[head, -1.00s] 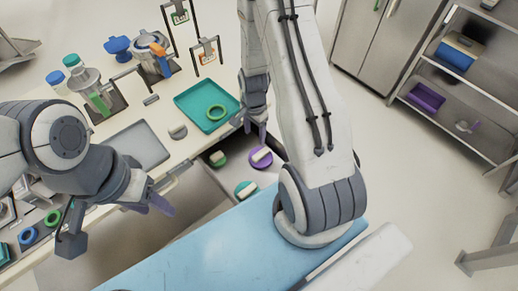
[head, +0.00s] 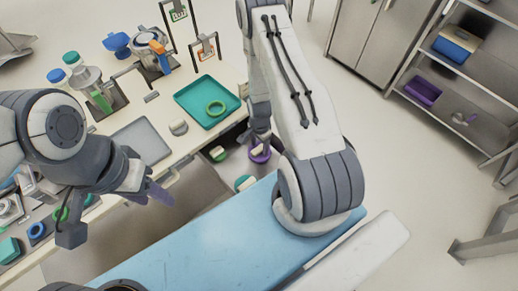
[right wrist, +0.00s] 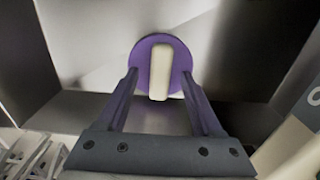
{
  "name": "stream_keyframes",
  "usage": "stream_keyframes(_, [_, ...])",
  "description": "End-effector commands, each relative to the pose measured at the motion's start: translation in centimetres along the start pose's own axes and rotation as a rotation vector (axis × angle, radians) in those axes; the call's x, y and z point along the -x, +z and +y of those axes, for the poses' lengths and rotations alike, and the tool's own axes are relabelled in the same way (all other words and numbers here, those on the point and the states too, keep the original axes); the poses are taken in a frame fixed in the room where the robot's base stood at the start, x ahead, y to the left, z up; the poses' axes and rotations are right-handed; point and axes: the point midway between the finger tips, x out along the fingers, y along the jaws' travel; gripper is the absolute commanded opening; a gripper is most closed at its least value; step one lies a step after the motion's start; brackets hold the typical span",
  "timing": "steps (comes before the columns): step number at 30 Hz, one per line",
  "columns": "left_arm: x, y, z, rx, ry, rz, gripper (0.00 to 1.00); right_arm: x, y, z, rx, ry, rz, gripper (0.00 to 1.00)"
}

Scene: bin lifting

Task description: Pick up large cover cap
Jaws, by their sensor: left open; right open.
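A purple round cap with a cream bar handle (right wrist: 159,66), likely the large cover cap, lies flat in the open drawer. It also shows in the head view (head: 260,156), partly hidden by my right gripper. My right gripper (right wrist: 160,78) is open, its two purple fingers reaching to either side of the cap's handle. I cannot tell whether they touch the cap. Two smaller green caps with cream handles lie in the drawer, one at the back left (head: 218,153) and one nearer (head: 245,183). My left gripper (head: 152,194) is open and empty, left of the drawer.
A blue surface (head: 220,240) lies in front.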

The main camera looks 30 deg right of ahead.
Motion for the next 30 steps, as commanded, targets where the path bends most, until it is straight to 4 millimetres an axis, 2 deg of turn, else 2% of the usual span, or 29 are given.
stream_keyframes(9, [0.12, 0.00, 0.01, 0.000, 0.000, 0.000, 0.50, -0.70, 0.00, -0.03, 0.000, -0.001, 0.001, 0.68])
stream_keyframes(10, [0.12, 0.00, 0.01, 0.000, 0.000, 0.000, 0.50, -0.70, 0.01, -0.02, 0.001, -0.001, 0.000, 0.64])
stream_keyframes(15, [0.12, 0.00, 0.01, 0.000, 0.000, 0.000, 0.50, -0.68, 0.01, -0.01, 0.000, -0.001, 0.000, 0.00])
stream_keyframes(26, [0.08, 0.00, 0.00, 0.000, 0.000, 0.000, 0.50, -0.51, 0.00, -0.03, 0.001, -0.001, 0.000, 0.00])
stream_keyframes(30, [-0.12, 0.01, -0.01, 0.000, 0.000, 0.000, 0.50, 0.24, -0.03, -0.09, 0.000, -0.002, 0.001, 0.00])
